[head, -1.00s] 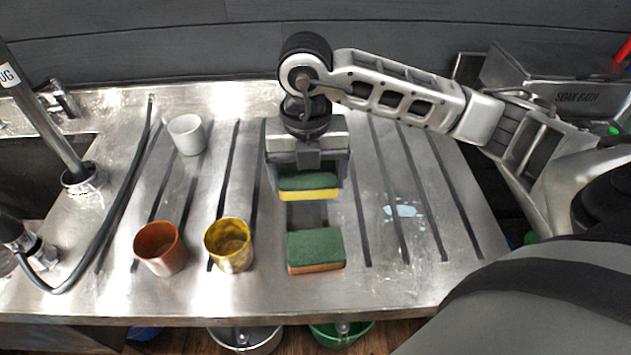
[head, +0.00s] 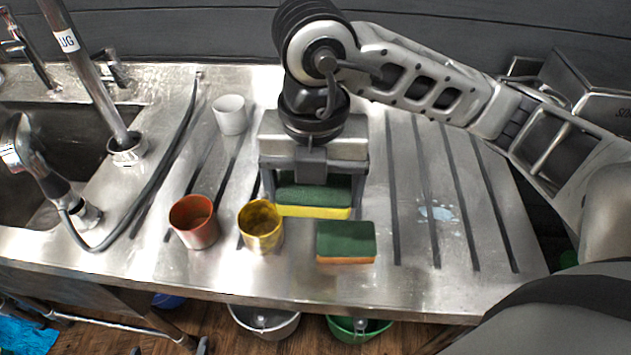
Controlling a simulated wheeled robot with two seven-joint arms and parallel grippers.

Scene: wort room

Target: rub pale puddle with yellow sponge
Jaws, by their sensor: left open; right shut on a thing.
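The yellow sponge (head: 312,212), with a green top layer, is held in my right gripper (head: 313,198), which is shut on it. Most of its green top shows between the fingers. Gripper and sponge are over the middle of the steel drainboard; whether the sponge touches the steel is unclear. The pale puddle (head: 438,213) is a small, light bluish patch on the grooved steel, to the right of the gripper and apart from it. My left gripper is not in view.
An orange sponge with a green top (head: 346,243) lies just in front of the held sponge. A yellow cup (head: 261,228), a red-brown cup (head: 194,222) and a white cup (head: 230,115) stand to the left. The steel around the puddle is clear.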

